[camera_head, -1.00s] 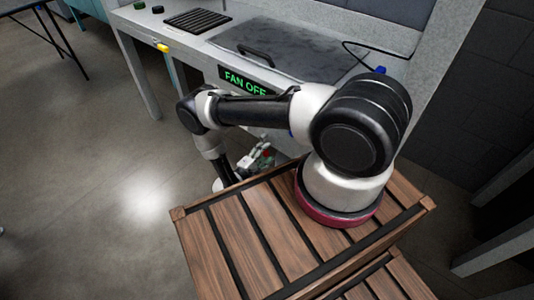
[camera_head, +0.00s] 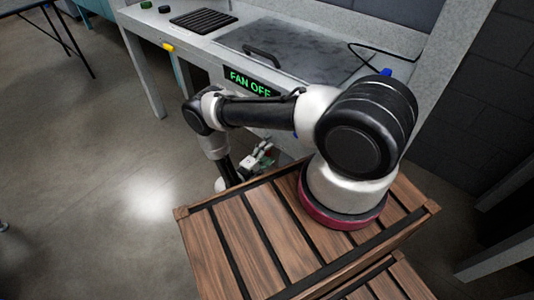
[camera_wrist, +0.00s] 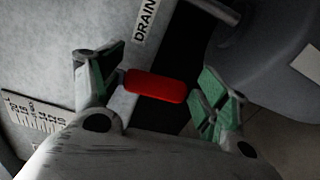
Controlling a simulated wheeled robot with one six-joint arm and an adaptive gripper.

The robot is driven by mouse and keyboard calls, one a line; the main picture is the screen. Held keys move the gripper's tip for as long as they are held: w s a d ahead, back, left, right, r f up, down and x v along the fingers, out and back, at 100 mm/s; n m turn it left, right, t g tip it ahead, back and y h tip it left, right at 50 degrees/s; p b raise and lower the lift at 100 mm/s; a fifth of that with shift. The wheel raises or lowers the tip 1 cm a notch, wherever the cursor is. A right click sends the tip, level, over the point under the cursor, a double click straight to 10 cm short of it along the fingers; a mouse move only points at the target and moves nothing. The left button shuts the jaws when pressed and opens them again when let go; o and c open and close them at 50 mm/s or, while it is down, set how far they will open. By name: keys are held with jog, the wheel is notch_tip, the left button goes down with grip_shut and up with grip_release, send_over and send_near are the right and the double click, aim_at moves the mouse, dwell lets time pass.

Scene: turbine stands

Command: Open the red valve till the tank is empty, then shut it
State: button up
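The red valve handle (camera_wrist: 155,87) lies between the two green-padded fingers of my gripper (camera_wrist: 158,95) in the wrist view. The fingers stand apart, with a gap on the right side of the handle; the left finger is close to its left end, and I cannot tell if it touches. A "DRAIN" label (camera_wrist: 146,20) is just above the handle. A grey rounded body (camera_wrist: 265,45), probably the tank, is at the upper right. In the head view my gripper (camera_head: 262,158) is low beside the bench front, and the valve is hidden there.
A white scale label (camera_wrist: 35,115) is at the left of the wrist view. The grey bench (camera_head: 205,45) carries a black grille (camera_head: 203,19), a lid with a handle (camera_head: 285,48) and a "FAN OFF" display (camera_head: 249,83). Open floor (camera_head: 90,170) lies at the left.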

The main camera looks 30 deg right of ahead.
dwell(0.3)
jog(key=v, duration=1.2)
